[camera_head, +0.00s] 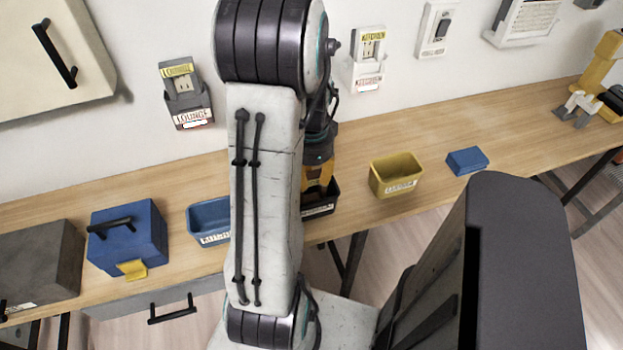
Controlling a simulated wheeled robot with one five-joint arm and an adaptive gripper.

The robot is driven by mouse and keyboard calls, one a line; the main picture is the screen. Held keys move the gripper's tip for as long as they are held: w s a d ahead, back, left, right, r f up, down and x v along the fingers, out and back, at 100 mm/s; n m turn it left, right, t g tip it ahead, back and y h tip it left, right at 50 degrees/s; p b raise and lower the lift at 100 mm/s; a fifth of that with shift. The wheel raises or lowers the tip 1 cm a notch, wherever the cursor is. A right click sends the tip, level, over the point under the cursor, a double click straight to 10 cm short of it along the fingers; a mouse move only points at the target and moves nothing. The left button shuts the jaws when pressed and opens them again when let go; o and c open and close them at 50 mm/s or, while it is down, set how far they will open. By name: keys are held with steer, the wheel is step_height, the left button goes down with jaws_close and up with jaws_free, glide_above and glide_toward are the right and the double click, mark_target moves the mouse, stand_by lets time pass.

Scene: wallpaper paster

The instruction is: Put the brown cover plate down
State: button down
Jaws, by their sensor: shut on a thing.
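My gripper (318,182) shows only in part, behind my white arm link, low over the dark bin (320,209) on the wooden workbench (352,160). Its orange and dark body points down. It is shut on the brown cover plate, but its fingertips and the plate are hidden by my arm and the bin. I cannot tell whether the plate touches the bin.
A blue bin (207,222) stands left of the dark bin; a yellow bin (395,176) and small blue box (467,161) stand right. A blue toolbox (128,240) and grey case (38,265) are far left. Labelled outlets (185,95) (369,60) hang on the wall.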

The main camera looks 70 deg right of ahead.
steer(key=shift+f, duration=0.45)
steer(key=shift+f, duration=0.1)
steer(key=c, duration=0.9)
jaws_free()
steer(key=shift+c, duration=0.2)
step_height(320, 180, up, 12)
steer(key=p, duration=0.1)
